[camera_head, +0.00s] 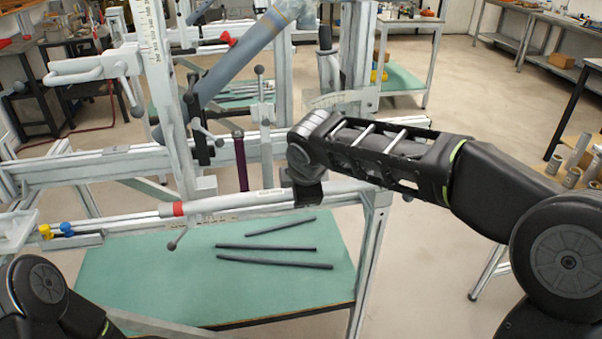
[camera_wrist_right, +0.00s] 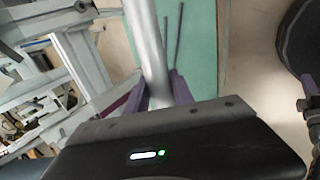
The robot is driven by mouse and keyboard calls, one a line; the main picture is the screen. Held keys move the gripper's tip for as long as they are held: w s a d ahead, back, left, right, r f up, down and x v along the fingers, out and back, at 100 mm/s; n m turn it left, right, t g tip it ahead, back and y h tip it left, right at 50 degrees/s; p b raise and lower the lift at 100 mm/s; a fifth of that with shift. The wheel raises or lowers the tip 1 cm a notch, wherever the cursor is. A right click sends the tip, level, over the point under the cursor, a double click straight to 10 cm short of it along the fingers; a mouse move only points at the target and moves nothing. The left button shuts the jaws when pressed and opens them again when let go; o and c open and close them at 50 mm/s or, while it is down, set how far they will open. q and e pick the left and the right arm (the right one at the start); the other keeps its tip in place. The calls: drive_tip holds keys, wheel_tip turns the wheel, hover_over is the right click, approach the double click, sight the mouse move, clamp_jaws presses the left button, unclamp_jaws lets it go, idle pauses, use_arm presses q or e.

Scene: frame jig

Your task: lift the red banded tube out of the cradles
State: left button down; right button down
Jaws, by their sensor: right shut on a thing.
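The tube (camera_head: 235,203) is light grey with a red band (camera_head: 178,209) near its left end. It lies nearly level along the front of the metal frame in the head view. My right gripper (camera_head: 308,193) is on the tube toward its right part. In the right wrist view the tube (camera_wrist_right: 147,40) runs between the two purple fingers of my right gripper (camera_wrist_right: 160,93), which is shut on it. I cannot tell whether the tube rests in the cradles or is clear of them. My left arm shows at the lower left, but its gripper is out of view.
A green-topped table (camera_head: 140,275) below the frame holds dark rods (camera_head: 275,262). Upright posts and clamps (camera_head: 200,130) stand close behind the tube. A thick blue-grey diagonal tube (camera_head: 235,62) is above. Yellow and blue knobs (camera_head: 56,230) sit left of the tube. Open floor (camera_head: 440,270) lies right.

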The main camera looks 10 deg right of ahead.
drive_tip(key=shift+s, duration=0.5)
drive_tip(key=shift+r, duration=0.1)
wheel_tip(320, 180, up, 8)
drive_tip(key=p, duration=0.6)
drive_tip(key=shift+f, duration=0.25)
drive_tip(key=shift+r+p, duration=1.15)
drive_tip(key=shift+r, duration=0.1)
drive_tip(key=s+r+p, duration=0.2)
drive_tip(key=s+r, duration=0.5)
drive_tip(key=s, duration=0.1)
